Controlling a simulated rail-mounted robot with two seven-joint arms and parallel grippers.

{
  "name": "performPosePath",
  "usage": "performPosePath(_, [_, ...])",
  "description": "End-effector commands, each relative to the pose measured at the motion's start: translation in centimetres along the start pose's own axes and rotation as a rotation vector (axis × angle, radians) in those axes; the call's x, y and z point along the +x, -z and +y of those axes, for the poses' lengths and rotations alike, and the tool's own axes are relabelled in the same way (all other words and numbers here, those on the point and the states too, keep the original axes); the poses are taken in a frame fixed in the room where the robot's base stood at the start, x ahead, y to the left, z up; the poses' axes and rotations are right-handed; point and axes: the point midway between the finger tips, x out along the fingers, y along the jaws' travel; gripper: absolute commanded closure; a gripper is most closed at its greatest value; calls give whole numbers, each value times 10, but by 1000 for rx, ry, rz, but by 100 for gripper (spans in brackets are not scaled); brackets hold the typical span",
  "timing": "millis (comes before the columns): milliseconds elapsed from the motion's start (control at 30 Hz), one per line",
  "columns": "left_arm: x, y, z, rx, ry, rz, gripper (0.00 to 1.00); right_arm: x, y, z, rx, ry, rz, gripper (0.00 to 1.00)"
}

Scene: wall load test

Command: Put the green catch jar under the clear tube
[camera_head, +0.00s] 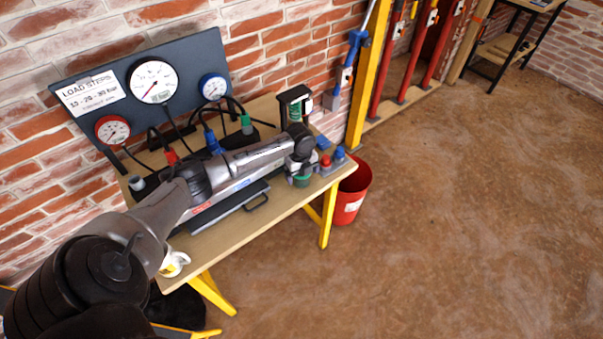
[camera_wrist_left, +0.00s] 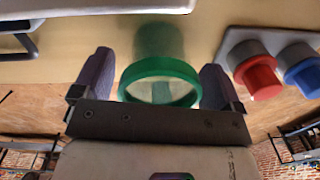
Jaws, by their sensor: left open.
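The green catch jar (camera_head: 302,181) stands on the bench near its front right edge, partly hidden by my left gripper (camera_head: 300,168). In the left wrist view the jar (camera_wrist_left: 160,82) has a thick green rim and a see-through green body. It sits between the two fingers of my left gripper (camera_wrist_left: 158,88), which are open with one on each side. I cannot tell whether either finger touches it. Behind the gripper, a black stand (camera_head: 295,94) holds what looks like the clear tube (camera_head: 295,112), with green in it. The tube's lower end is hidden by my arm.
Red and blue caps on a grey block (camera_head: 332,163) stand close to the jar's right. A grey case with a handle (camera_head: 230,204) lies left of it. A gauge board (camera_head: 150,85) stands behind. A red bucket (camera_head: 352,190) is on the floor beside the bench.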

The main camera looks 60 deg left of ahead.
Motion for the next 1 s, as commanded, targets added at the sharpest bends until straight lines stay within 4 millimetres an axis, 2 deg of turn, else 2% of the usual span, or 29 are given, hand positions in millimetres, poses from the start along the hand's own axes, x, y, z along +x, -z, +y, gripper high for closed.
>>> performPosePath(400, [-74,-1,-1,0,2,-2,9,-17,6,0,1,1,0,57])
performPosePath(700, [-111,0,-1,0,1,0,9,-24,7,3,-7,-5,-1,57])
performPosePath(800, [-113,3,0,-1,-1,1,9,-24,7,4,-9,-7,-2,57])
performPosePath(867, [-106,14,2,-7,-4,1,9,-24,7,4,-9,-7,-2,57])
performPosePath(967, [-78,51,11,-41,-9,1,9,-24,7,3,-9,-7,-1,57])
performPosePath(1000, [-62,74,18,-68,-8,2,9,-24,7,3,-8,-6,-1,57])
